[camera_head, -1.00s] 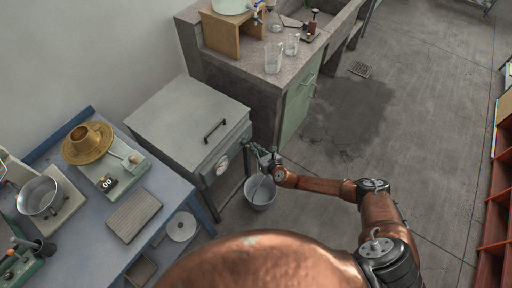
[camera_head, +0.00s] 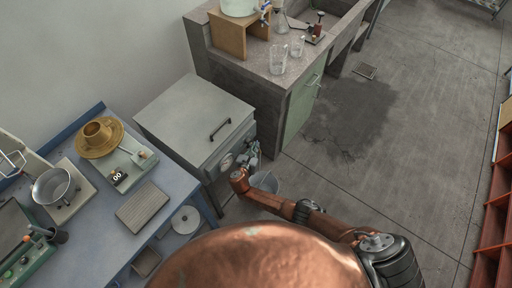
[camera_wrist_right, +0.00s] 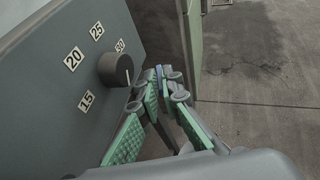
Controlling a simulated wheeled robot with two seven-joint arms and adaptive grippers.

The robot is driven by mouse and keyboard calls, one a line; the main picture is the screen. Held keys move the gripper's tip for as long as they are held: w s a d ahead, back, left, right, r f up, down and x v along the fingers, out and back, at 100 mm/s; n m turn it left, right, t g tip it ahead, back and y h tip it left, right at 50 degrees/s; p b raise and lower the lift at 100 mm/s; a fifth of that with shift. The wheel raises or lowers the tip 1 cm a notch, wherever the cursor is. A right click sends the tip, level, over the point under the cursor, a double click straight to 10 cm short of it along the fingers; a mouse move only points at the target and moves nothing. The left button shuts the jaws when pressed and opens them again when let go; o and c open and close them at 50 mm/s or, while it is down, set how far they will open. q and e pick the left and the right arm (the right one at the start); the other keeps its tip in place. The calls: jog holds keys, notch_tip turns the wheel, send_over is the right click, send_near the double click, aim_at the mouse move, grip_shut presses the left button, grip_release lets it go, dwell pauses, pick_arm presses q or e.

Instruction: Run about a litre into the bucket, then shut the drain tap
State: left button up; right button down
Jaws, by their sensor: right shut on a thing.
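My right gripper (camera_head: 253,151) is at the front of the grey tank (camera_head: 195,113), low beside its dial. In the right wrist view its green-padded fingers (camera_wrist_right: 162,84) are closed together around a small blue part (camera_wrist_right: 159,73), which looks like the handle of the drain tap; the fingers hide most of it. The grey bucket (camera_head: 265,181) stands on the floor below the gripper, partly covered by my right forearm. Its contents and any water stream cannot be seen. My left gripper is out of view.
A dark knob (camera_wrist_right: 115,68) with number plates is close beside the fingers. The blue bench (camera_head: 172,212) with scales and pans stands left. A concrete sink bench (camera_head: 240,68) with glassware and a green door (camera_head: 299,110) is behind. The floor to the right is clear, with a damp-looking patch.

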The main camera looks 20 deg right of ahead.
jog(key=shift+m+g+h, duration=0.3)
jog(key=shift+m, duration=0.1)
jog(key=shift+w+a+r, duration=0.1)
jog(key=c, duration=2.1)
grip_release()
jog(key=shift+b, duration=0.3)
jog(key=v, duration=1.2)
jog(key=shift+a, duration=0.15)
jog(key=shift+f, duration=0.25)
